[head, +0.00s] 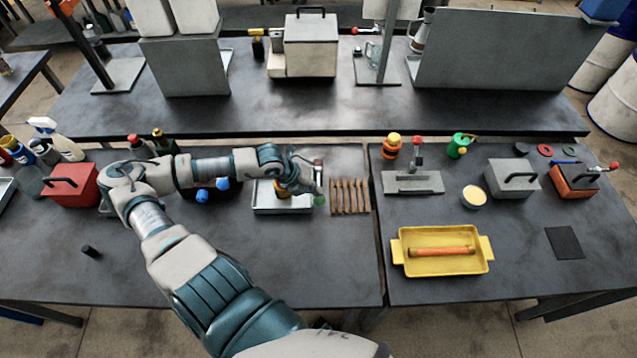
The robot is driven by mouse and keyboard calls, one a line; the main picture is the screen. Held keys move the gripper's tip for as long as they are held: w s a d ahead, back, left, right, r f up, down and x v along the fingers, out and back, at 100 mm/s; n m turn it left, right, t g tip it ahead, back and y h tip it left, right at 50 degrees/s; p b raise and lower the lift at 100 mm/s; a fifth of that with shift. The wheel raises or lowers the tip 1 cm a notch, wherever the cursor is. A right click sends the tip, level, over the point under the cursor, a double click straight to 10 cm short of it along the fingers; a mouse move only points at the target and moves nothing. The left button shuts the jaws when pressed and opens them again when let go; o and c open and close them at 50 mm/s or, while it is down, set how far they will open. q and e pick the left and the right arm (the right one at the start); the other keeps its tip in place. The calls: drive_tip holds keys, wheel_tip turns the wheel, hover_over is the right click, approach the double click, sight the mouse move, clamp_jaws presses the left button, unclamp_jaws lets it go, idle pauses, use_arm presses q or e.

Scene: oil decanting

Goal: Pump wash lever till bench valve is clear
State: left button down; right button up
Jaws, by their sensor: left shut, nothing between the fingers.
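My left gripper (306,183) is shut over a shallow metal tray (262,210), right of the middle of the left bench half. A small amber-brown part (283,190) shows in the tray under it, and a green knob (320,200) at its right. The fingers partly hide these parts, so I cannot tell whether they belong to the bench valve or whether the gripper touches them. A red-knobbed upright lever (417,150) stands on a grey plate (412,184) to the right. Which lever is the wash lever is not clear. My right gripper is not in view.
Wooden slats (350,197) lie right of the tray. A yellow tray (405,262) holds an orange tube (440,251). A red box (72,188) stands left. A grey box (513,178) and an orange box (572,182) stand right. The front left bench is mostly clear.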

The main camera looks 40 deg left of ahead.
use_arm(q)
drive_tip(key=shift+w+a+r, duration=0.2)
drive_tip(key=shift+w+r, duration=0.2)
drive_tip(key=shift+r, duration=0.5)
drive_tip(key=shift+w+a+r, duration=0.25)
drive_tip(key=shift+w+r, duration=0.1)
drive_tip(key=shift+r, duration=0.55)
drive_tip(key=shift+w+a+r, duration=0.2)
drive_tip(key=shift+w+r, duration=0.2)
drive_tip(key=shift+r, duration=0.5)
drive_tip(key=r, duration=0.1)
drive_tip(key=w+a+r, duration=0.1)
drive_tip(key=r, duration=0.2)
drive_tip(key=shift+w+a+r+p, duration=0.15)
drive_tip(key=shift+w+r+p, duration=0.1)
drive_tip(key=shift+w+p, duration=0.1)
